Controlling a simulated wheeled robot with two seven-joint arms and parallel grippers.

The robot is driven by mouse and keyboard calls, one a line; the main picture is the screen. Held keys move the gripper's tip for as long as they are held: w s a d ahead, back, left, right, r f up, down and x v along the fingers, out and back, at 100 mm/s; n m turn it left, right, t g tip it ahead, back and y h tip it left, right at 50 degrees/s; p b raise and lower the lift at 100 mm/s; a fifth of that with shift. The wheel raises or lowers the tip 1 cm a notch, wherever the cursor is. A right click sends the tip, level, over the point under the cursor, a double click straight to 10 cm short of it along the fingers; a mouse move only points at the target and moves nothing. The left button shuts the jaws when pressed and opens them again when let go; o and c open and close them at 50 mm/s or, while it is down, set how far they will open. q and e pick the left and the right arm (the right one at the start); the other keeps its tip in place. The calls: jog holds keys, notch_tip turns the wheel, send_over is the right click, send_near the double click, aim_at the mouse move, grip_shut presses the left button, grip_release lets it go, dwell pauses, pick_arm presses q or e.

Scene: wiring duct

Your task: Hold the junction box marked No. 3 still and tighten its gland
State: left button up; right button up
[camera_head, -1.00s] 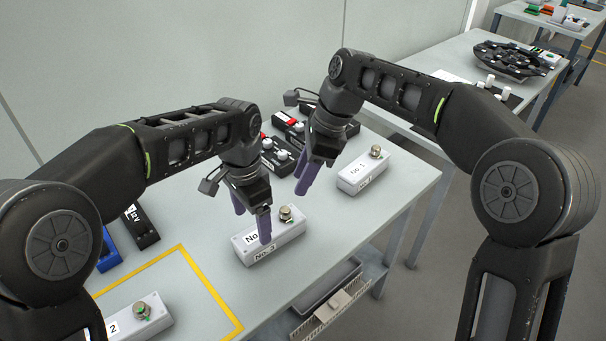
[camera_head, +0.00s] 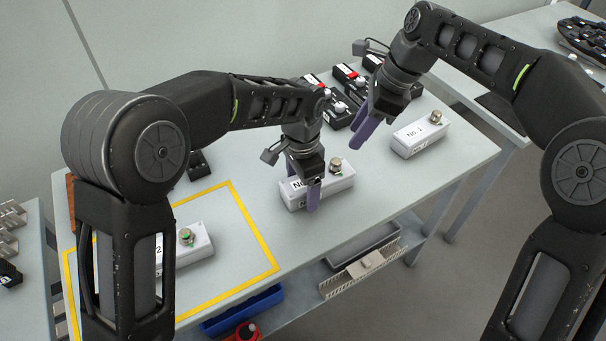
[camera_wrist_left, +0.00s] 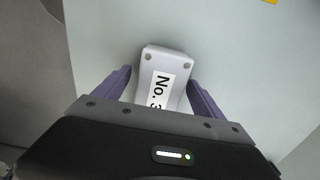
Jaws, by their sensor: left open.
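The junction box marked No. 3 (camera_head: 334,187) is a white block on the table, with a metal gland (camera_head: 336,166) with a green mark on top near its right end. In the left wrist view the box (camera_wrist_left: 166,62) shows its No. 3 label, lying between my fingers. My left gripper (camera_head: 302,183) is open, one finger on the near side of the box and one behind it. In the wrist view a gap shows beside the fingers (camera_wrist_left: 160,92). My right gripper (camera_head: 364,122) hangs above the table behind the box, its purple fingers empty; their spacing is unclear.
A box marked No. 1 (camera_head: 420,140) stands to the right, and another marked 2 (camera_head: 196,246) inside a yellow outline (camera_head: 249,220), partly hidden by my left arm. Black devices (camera_head: 344,78) stand at the back. Trays (camera_head: 362,268) sit below the table's front edge.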

pick_arm(q)
jog(key=shift+f, duration=0.25)
jog(key=c, duration=1.7)
dwell(0.5)
